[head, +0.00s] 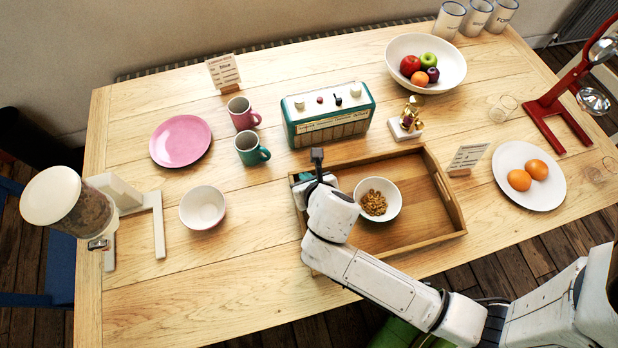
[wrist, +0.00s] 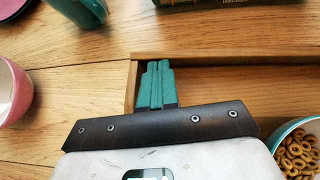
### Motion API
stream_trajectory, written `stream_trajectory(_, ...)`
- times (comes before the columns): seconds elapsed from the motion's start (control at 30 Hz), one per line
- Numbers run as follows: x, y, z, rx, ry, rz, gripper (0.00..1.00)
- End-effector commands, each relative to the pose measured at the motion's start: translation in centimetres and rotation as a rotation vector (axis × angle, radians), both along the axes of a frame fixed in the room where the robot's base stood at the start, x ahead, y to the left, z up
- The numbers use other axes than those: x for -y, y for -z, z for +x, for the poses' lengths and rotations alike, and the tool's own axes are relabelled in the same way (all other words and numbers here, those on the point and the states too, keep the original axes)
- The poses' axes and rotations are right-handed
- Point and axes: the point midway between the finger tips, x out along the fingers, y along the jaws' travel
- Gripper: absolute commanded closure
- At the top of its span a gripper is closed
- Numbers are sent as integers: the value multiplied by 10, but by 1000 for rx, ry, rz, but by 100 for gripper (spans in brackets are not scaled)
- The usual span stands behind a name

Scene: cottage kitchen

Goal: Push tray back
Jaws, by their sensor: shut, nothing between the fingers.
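The wooden tray (head: 440,190) lies near the front edge of the table, with a white bowl of cereal rings (head: 386,191) in it. The bowl shows at the lower right of the wrist view (wrist: 290,130). My gripper (head: 301,178) is at the tray's back left corner. In the wrist view my teal fingers (wrist: 157,72) are shut together with nothing between them. Their tips appear just inside the corner, close to the tray's back wall (wrist: 230,59); I cannot tell whether they touch it. My arm hides the tray's left end and front left part.
A card (head: 467,158) and a plate of oranges (head: 530,176) are to the right. A white bowl (head: 202,207) and a teal mug (head: 251,148) are to the left. Bare table separates radio and tray.

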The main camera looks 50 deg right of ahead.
Motion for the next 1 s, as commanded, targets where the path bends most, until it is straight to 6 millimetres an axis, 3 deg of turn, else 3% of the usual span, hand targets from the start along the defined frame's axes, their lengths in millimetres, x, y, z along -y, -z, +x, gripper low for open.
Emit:
stream_trajectory(0.3,1,-1,1,0,1,-1,100)
stream_trajectory(0.7,19,-3,35,0,1,0,100)
stream_trajectory(1.0,21,1,37,0,1,1,100)
